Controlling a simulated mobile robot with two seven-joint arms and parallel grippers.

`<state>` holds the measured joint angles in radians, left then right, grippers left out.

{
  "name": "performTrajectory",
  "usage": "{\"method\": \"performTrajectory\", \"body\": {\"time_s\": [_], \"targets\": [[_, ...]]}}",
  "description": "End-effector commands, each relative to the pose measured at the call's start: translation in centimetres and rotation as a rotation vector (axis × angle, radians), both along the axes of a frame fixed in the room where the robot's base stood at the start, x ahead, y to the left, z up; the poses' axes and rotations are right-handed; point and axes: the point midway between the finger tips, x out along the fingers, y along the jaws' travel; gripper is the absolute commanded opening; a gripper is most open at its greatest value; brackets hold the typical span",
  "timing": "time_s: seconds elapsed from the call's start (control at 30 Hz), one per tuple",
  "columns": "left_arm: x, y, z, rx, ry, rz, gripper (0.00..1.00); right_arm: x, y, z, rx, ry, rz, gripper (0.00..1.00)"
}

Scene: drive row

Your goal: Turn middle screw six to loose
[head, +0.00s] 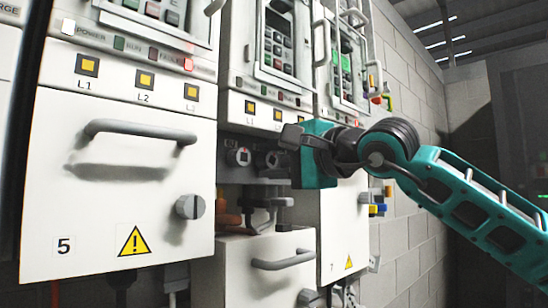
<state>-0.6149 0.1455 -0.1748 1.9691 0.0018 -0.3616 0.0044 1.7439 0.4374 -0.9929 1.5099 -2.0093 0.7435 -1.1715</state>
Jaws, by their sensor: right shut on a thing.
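The middle cabinet of the row has an open bay under its buttons. In the bay a left round screw (239,157) shows with a pale face. The middle screw (267,160) shows dark beside it. Anything further right in the bay is hidden behind my right gripper. My right gripper (291,138) reaches in from the right, in front of the bay, up and right of the middle screw. It is shut on a small dark grey piece; what this piece is, and whether it touches a screw, I cannot tell. My left gripper is not in view.
Cabinet 5 (140,190) is closed at the left, with a handle and a grey knob (190,206). Below the bay a white front with a handle (283,259) juts out. Another cabinet (345,225) stands beyond my gripper, partly hidden. A block wall (405,140) is at the right.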

Motion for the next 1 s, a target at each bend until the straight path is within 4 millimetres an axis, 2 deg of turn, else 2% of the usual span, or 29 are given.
{"method": "performTrajectory", "body": {"time_s": [0.43,1.0], "targets": [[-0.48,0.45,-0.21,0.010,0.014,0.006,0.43,-0.05,0.08,-0.08,-0.199,-0.197,0.002,0.07],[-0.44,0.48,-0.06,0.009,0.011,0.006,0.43,-0.04,0.09,-0.16,-0.245,-0.242,0.002,0.07]]}}
